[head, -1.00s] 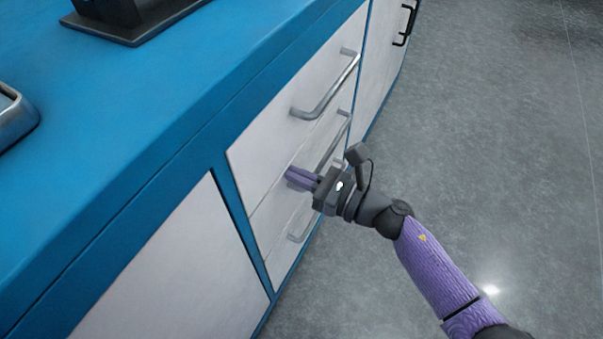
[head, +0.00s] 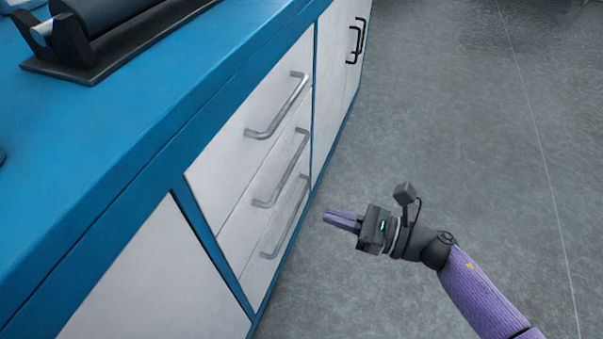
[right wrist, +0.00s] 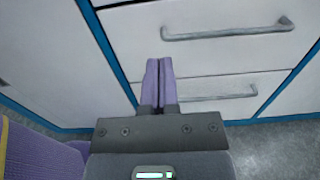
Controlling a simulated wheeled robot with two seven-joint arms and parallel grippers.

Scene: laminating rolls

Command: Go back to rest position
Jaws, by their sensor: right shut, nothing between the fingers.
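My right gripper (head: 342,217) has purple fingers that are shut with nothing between them. In the head view it is over the grey floor, to the right of the drawer fronts and apart from them. In the right wrist view its fingers (right wrist: 158,75) are pressed together in front of white drawers with metal handles. My left gripper is not in view.
A blue-topped cabinet (head: 110,130) fills the left. Its white drawers look shut, with an upper handle (head: 280,108), a middle handle (head: 283,170) and a lower handle (head: 287,220). A dark roller device (head: 105,45) stands on top. The floor (head: 450,120) at right is clear.

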